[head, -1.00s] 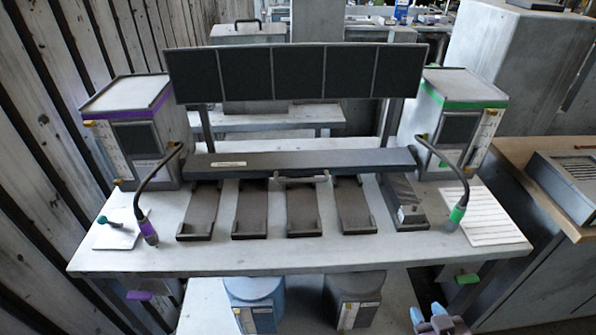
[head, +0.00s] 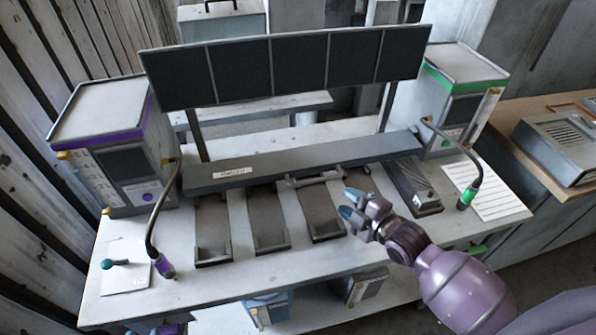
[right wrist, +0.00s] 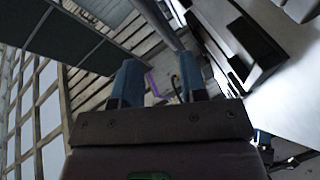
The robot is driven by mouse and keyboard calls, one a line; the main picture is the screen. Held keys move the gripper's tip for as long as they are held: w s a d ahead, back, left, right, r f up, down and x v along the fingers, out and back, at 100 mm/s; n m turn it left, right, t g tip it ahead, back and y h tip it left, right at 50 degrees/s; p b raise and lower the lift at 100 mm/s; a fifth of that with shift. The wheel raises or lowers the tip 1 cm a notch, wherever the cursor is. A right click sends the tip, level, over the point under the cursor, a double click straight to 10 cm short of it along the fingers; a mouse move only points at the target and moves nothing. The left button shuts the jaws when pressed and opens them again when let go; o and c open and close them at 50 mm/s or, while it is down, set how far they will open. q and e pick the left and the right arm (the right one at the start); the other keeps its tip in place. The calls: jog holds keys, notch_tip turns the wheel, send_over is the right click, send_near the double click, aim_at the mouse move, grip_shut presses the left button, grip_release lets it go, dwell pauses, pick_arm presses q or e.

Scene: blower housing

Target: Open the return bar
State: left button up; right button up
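The return bar (head: 250,171) is a long dark grey bar with a small pale label, lying across the bench behind a row of slots. The handle cannot be made out in that view. My left gripper is not in view.
A panel of dark screens (head: 285,68) stands behind the bar. Boxes with purple (head: 115,150) and green (head: 460,95) trim flank it, each with a bent cable wand in front. Dark slot trays (head: 212,232) fill the middle.

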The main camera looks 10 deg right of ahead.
aim_at(317, 180)
jog(key=shift+w+a+n, duration=0.25)
jog(key=shift+a+n, duration=0.2)
jog(key=shift+n, duration=0.15)
jog(key=shift+w+a+n, duration=0.1)
jog(key=shift+a+n, duration=0.05)
jog(key=shift+n, duration=0.35)
jog(key=shift+d+r+n, duration=0.1)
jog(key=shift+d+n, duration=0.1)
jog(key=shift+n, duration=0.6)
jog(key=x, duration=0.5)
jog(key=p+x, duration=0.1)
jog(key=x, duration=0.4)
jog(key=shift+w+a+r, duration=0.15)
jog(key=shift+w+a, duration=0.1)
jog(key=shift+a, duration=0.1)
grip_shut()
